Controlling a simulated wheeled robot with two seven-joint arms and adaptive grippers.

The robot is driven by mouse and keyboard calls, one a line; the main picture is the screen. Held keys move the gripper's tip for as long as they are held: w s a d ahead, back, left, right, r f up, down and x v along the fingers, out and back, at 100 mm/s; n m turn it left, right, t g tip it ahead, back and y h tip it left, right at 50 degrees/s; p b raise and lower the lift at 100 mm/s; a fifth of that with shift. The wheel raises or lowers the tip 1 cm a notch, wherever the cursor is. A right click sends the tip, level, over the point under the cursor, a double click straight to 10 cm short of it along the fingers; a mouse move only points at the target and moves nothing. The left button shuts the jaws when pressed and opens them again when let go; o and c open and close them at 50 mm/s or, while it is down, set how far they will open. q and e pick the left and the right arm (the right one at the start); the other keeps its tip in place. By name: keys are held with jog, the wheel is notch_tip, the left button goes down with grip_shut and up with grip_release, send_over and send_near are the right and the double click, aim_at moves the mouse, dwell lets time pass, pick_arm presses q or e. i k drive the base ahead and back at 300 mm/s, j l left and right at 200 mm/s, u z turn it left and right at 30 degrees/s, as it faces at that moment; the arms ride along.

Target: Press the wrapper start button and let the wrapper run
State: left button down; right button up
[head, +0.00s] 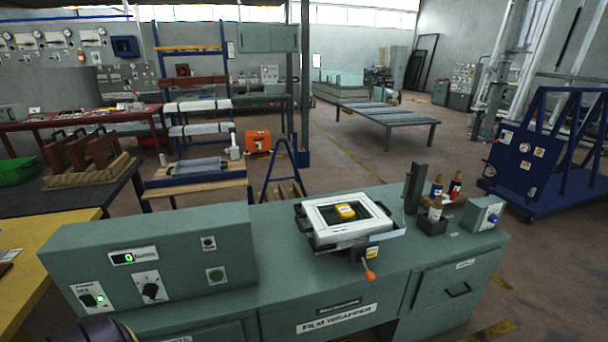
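The film wrapper (300,285) is a long green bench with a raised control panel (150,260) at its left. A round green button (216,275) sits at the panel's lower right, with nothing touching it. A small dark button (208,243) is above it. The display (133,256) shows a green 0. A white frame (318,218) with a yellow item (346,211) inside lies on the bench top. Neither gripper's fingers are visible; a dark rounded part shows at the bottom left edge.
An orange-tipped lever (369,274) sticks out below the white frame. Bottles (436,207) and a small grey-blue box with a button (483,214) stand at the bench's right. A yellow table (40,260) is at the left. The space before the panel's green button looks clear.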

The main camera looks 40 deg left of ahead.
aim_at(215, 276)
jog(key=u, duration=1.95)
